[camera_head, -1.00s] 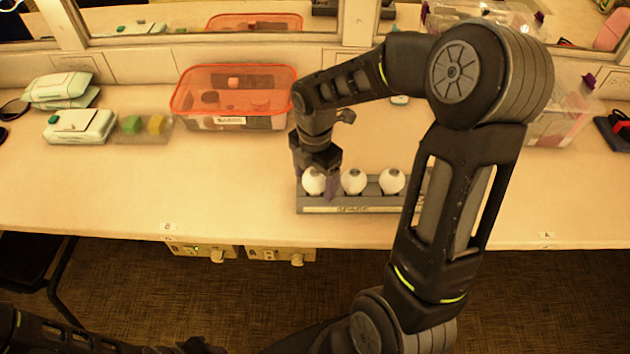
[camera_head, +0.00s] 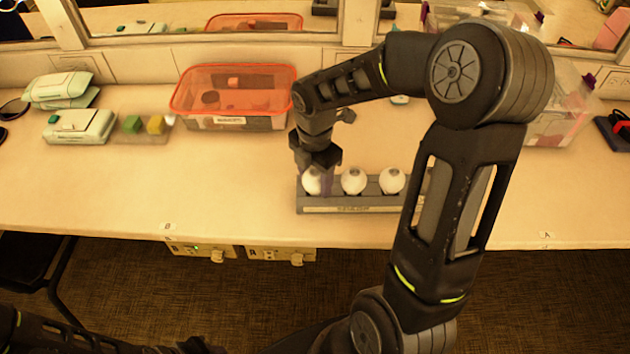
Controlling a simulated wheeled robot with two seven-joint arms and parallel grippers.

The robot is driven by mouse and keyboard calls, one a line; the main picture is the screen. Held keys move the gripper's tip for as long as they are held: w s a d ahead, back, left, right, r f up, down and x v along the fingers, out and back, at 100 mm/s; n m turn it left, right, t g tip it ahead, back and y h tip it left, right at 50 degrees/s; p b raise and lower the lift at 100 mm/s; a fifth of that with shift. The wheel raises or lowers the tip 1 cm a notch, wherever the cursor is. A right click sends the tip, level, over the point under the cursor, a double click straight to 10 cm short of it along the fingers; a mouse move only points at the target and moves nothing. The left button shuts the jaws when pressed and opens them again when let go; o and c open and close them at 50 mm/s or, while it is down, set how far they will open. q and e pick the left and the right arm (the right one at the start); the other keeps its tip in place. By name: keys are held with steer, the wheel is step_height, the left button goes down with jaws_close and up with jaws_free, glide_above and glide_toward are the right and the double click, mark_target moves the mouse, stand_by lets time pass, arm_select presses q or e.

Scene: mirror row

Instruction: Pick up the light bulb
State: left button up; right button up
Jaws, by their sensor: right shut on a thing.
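A grey rack (camera_head: 345,209) on the counter holds a row of round white light bulbs. The left bulb (camera_head: 312,181) sits at the rack's left end, the middle bulb (camera_head: 353,181) and the right bulb (camera_head: 392,181) beside it. My right gripper (camera_head: 314,182) points down at the left bulb and is shut on it, its fingers partly covering the bulb. The bulb still appears to be at the rack. My forearm hides the rack's right end. My left arm shows only at the bottom left; its gripper cannot be made out.
An orange-rimmed clear bin (camera_head: 233,98) stands behind and left of the rack. Pale green boxes (camera_head: 80,127) and small green and yellow blocks (camera_head: 143,126) lie at the left. A mirror (camera_head: 240,22) runs along the back. The counter left of the rack is clear.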

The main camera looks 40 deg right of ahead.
steer(key=shift+r, duration=0.1)
step_height(320, 180, up, 10)
steer(key=shift+f, duration=0.1)
stand_by(0.5)
stand_by(0.5)
